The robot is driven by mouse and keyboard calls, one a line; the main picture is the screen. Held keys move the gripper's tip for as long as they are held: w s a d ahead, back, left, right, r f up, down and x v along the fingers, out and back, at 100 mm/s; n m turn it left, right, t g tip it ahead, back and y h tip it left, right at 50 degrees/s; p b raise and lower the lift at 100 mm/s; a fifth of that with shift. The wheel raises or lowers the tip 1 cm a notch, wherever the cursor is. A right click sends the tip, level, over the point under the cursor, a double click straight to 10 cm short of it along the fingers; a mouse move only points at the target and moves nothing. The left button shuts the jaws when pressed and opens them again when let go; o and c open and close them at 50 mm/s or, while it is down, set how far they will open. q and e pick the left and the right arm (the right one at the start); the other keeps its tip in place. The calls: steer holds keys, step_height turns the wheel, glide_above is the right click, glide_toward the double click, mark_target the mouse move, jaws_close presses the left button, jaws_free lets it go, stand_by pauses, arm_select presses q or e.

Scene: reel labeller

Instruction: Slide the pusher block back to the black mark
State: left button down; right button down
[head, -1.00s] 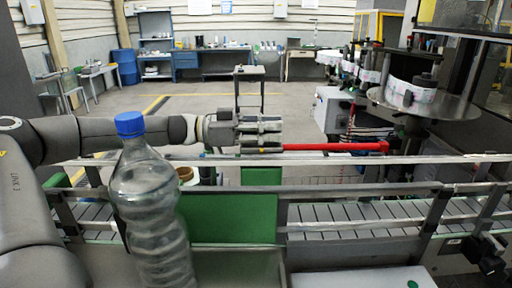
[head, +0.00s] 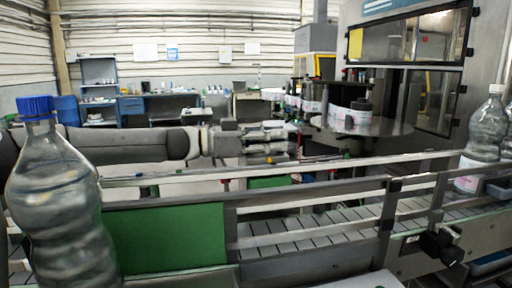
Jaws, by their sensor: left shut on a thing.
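My left gripper (head: 272,143) is at mid-height, beyond the conveyor's near rail, with its arm coming in from the left. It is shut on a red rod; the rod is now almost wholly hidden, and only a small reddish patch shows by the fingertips. I cannot make out the pusher block or the black mark in the head view. My right gripper is not in view.
A clear blue-capped bottle (head: 58,210) stands close at the left. A green panel (head: 165,238) sits in front of the slatted conveyor (head: 320,232), which has metal rails (head: 300,172).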

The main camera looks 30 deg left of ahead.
arm_select(q)
steer(key=shift+w+d, duration=0.25)
steer(key=shift+d, duration=0.05)
steer(key=shift+r, duration=0.1)
steer(key=c, duration=1.6)
jaws_free()
steer(key=shift+c, duration=0.2)
steer(key=o, duration=0.3)
steer(key=shift+w+d, duration=0.15)
steer(key=shift+d, duration=0.05)
steer(key=shift+a, duration=0.1)
steer(key=v, duration=1.2)
